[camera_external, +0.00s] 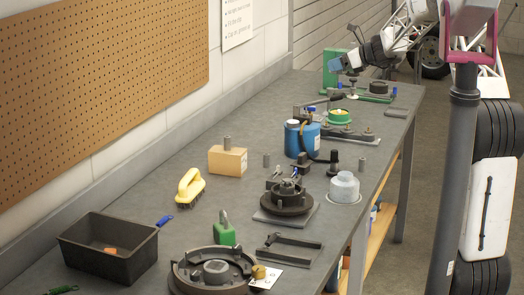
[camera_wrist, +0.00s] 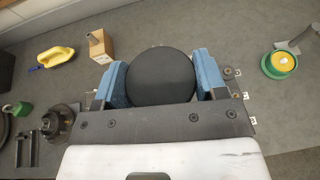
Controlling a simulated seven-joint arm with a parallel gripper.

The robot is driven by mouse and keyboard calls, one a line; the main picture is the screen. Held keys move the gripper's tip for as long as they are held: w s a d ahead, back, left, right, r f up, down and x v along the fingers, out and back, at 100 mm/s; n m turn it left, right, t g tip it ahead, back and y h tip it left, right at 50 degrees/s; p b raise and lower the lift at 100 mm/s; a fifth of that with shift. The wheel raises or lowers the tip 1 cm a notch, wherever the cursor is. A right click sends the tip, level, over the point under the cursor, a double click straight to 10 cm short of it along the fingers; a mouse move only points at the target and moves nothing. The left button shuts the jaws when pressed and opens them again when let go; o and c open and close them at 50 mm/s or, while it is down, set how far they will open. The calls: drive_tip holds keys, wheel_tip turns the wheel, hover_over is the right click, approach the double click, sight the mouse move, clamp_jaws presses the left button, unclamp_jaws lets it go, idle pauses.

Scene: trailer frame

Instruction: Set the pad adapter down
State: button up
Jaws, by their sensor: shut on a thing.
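My gripper (camera_external: 337,66) is up over the far end of the workbench in the external view, its blue fingers pointing left. In the wrist view my gripper (camera_wrist: 162,76) is shut on a dark, round-topped thing (camera_wrist: 160,72), which appears to be the pad adapter. The thing sits between the two blue fingers, and its lower part is hidden. In the external view I cannot make it out clearly at the fingers. It appears to be held clear of the bench top.
The grey workbench (camera_external: 228,262) carries a yellow brush (camera_external: 189,187), a tan block (camera_external: 228,160), a blue canister (camera_external: 302,138), a green tin (camera_external: 339,116), a black bin (camera_external: 108,252) and round hub parts (camera_external: 287,197). Some bare bench shows between them. A pegboard wall (camera_external: 110,70) bounds the left.

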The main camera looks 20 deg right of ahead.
drive_tip(key=d+f, duration=0.2)
drive_tip(key=d, duration=0.9)
hover_over(361, 152)
wheel_tip(361, 152, down, 16)
drive_tip(key=shift+d+f, duration=0.1)
drive_tip(key=shift+f, duration=0.5)
drive_tip(key=shift+f, duration=3.15)
drive_tip(key=shift+f, duration=1.85)
drive_tip(key=shift+f, duration=0.2)
drive_tip(key=o, duration=1.2)
drive_tip(key=shift+c, duration=0.2)
